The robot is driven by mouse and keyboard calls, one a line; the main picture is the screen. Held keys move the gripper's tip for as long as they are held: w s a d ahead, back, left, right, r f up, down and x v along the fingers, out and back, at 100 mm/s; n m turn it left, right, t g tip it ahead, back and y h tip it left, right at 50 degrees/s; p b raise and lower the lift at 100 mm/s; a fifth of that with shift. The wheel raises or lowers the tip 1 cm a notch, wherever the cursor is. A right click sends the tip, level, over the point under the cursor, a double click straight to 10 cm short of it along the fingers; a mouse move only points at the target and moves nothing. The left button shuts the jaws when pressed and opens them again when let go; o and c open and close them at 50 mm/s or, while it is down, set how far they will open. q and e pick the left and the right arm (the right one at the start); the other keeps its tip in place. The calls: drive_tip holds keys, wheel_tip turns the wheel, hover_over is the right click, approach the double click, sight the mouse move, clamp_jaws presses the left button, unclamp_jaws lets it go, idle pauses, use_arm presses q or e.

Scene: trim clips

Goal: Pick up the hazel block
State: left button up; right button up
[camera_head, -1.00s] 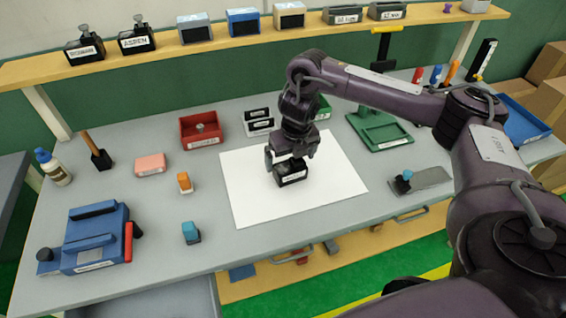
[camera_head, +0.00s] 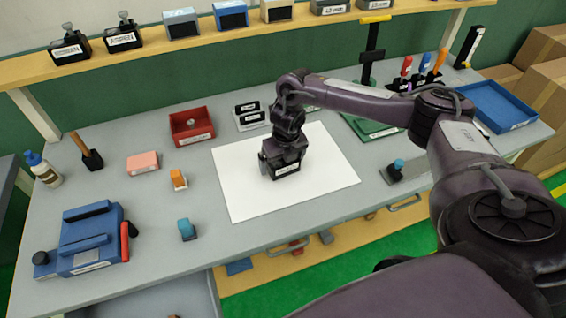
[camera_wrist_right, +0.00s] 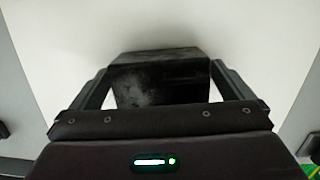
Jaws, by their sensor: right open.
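A dark block with a white label (camera_head: 287,171) sits on a white sheet (camera_head: 240,198) in the middle of the table. The label is too small to read, so I cannot tell whether it says hazel. My right gripper (camera_head: 281,160) is down over this block and hides most of it. In the right wrist view, the open fingers (camera_wrist_right: 160,78) stand on either side of the dark block (camera_wrist_right: 158,88). Narrow gaps show between the fingers and the block. My left gripper is not in view.
Labelled stamps, one reading ASPEN (camera_head: 122,40), line the wooden shelf (camera_head: 150,60). A red tray (camera_head: 191,128) and a small labelled rack (camera_head: 250,116) stand behind the sheet. A blue device (camera_head: 88,238) and a teal stamp (camera_head: 187,229) are left. The sheet around the block is clear.

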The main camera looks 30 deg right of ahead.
drive_tip(key=c, duration=0.9)
drive_tip(key=shift+c, duration=0.5)
drive_tip(key=shift+r, duration=0.15)
